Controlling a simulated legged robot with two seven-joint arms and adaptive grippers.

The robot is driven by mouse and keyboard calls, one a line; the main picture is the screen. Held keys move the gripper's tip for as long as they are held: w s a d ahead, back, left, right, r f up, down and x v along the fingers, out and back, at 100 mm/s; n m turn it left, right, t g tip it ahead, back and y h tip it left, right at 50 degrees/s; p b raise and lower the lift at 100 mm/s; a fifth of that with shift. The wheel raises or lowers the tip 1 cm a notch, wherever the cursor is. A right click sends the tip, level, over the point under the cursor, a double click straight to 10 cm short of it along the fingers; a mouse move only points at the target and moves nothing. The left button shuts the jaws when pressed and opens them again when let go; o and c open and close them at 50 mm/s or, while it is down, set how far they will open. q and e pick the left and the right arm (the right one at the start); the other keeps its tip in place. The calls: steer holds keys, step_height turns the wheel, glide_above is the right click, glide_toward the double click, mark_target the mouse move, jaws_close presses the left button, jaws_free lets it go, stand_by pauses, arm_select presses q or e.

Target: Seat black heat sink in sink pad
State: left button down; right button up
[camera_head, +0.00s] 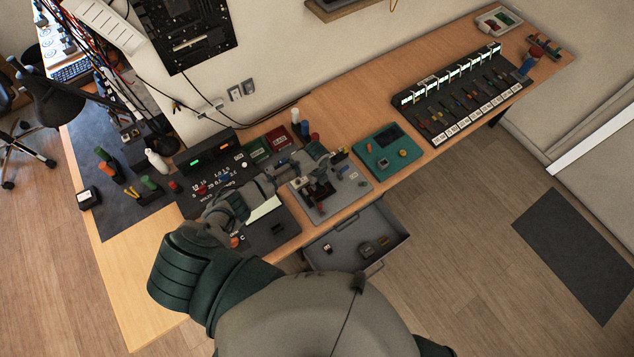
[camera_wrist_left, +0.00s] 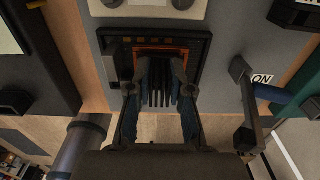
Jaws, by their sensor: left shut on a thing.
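In the left wrist view, my left gripper (camera_wrist_left: 161,72) is shut on the black heat sink (camera_wrist_left: 160,95), whose parallel fins show between the two fingers. The heat sink is over a dark board (camera_wrist_left: 194,50) with an orange-red outlined pad (camera_wrist_left: 160,53). The fingers hide part of the pad, and I cannot tell whether the heat sink touches it. In the head view, my left gripper (camera_head: 312,162) is over the grey panel (camera_head: 350,188) near the table's front edge. My right gripper is not in view.
A black lever beside an ON label (camera_wrist_left: 262,79) stands right of the board. A green board (camera_head: 377,163) lies to the right on the table. An open grey drawer (camera_head: 335,244) juts out below the front edge. A black rack (camera_head: 450,105) stands farther right.

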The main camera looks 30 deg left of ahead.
arm_select(q)
steer(key=shift+f, duration=0.25)
steer(key=c, duration=1)
jaws_free()
step_height(320, 180, up, 12)
steer(key=shift+f, duration=0.1)
